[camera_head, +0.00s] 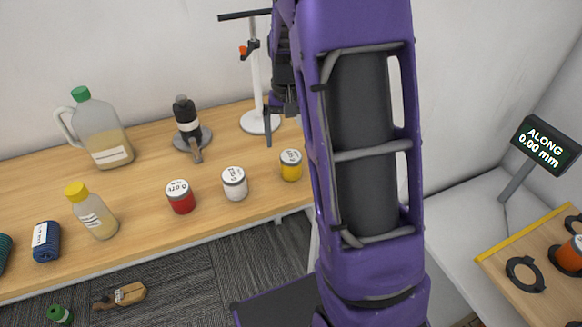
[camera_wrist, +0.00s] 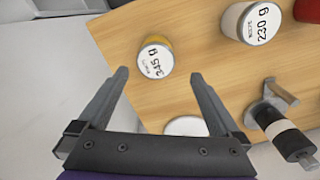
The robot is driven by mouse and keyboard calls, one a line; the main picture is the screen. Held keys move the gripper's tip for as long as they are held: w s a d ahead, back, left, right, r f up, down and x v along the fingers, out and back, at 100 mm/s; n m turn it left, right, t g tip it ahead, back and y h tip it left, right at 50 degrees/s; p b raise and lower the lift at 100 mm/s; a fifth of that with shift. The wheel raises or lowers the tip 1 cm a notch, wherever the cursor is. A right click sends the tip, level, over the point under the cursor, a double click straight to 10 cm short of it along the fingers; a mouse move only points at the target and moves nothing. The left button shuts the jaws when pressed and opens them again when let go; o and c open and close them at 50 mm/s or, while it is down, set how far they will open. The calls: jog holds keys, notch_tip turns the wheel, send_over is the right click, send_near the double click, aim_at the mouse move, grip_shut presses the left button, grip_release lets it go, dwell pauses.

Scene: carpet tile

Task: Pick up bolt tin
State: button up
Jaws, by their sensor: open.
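Three small tins stand upright in a row near the front edge of the wooden bench: a red one (camera_head: 180,197), a white one (camera_head: 234,184) and a yellow one (camera_head: 291,165). Their white lids carry weights; the small print is too fine to tell which is the bolt tin. In the wrist view the yellow tin (camera_wrist: 155,61) reads 345 g and the white tin (camera_wrist: 251,24) reads 230 g. My gripper (camera_wrist: 160,75) is open and empty, its fingertips apart on either side of the yellow tin's near edge in the picture. In the head view my arm partly hides it.
A display (camera_head: 546,145) stands at right.

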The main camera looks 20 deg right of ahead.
aim_at(291, 156)
jog(key=shift+s+d+f+b, duration=0.15)
jog(key=shift+f+b, duration=0.15)
jog(key=shift+f, duration=1.25)
jog(key=shift+s+d+f+b, duration=0.15)
jog(key=shift+f+b, duration=0.1)
jog(key=shift+f, duration=1.3)
jog(key=shift+a, duration=0.1)
jog(key=shift+c, duration=0.3)
jog(key=shift+r, duration=0.1)
grip_shut()
